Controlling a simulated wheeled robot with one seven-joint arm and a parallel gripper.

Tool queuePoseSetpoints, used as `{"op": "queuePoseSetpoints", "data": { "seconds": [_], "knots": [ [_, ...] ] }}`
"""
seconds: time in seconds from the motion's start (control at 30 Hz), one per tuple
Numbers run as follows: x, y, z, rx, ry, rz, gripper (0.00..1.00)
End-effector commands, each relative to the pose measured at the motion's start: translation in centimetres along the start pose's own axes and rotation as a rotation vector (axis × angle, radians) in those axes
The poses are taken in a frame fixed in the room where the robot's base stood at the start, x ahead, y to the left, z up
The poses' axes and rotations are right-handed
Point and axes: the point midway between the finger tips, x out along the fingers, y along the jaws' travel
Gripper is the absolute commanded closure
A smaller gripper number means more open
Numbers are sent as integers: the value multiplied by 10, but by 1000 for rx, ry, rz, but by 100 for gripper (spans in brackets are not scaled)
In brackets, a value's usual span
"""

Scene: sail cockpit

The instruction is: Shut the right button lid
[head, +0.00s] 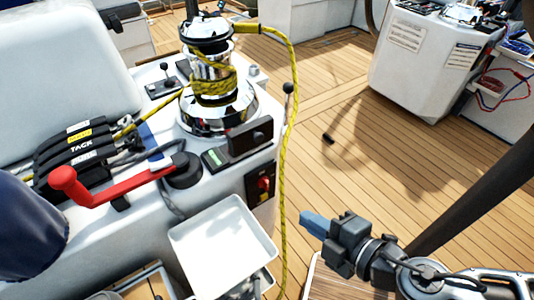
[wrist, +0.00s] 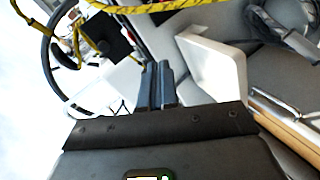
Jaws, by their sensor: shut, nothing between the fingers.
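On the white console beside the winch, a dark lid (head: 250,137) stands raised on edge, its broad face toward the front right. Next to it on the left is a low black piece with a green and pale label (head: 215,158); I cannot tell whether a button shows there. My gripper (head: 312,224) is at the lower right, over the deck, apart from the lid and lower in the picture. Its blue fingers are together and empty. In the wrist view the fingers (wrist: 157,84) also lie side by side. I cannot make out the lid clearly there.
A chrome winch (head: 212,90) stands behind the lid, with a yellow rope (head: 291,130) hanging down between console and gripper. A red-handled lever (head: 115,188) is to the left. A white tray (head: 224,240) juts out in front. The teak deck (head: 350,100) is open.

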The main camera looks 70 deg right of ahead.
Motion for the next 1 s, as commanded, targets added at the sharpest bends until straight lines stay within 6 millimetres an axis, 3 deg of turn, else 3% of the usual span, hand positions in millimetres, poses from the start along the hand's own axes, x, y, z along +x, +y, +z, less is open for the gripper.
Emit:
{"op": "queuePoseSetpoints", "data": {
  "seconds": [0.3, 0.63, 1.0],
  "knots": [
    [16, 34, 3, -250, -60, 333, 100],
    [20, 52, -4, -316, -62, 447, 100],
    [74, 81, -5, -314, -65, 447, 100]
  ]
}}
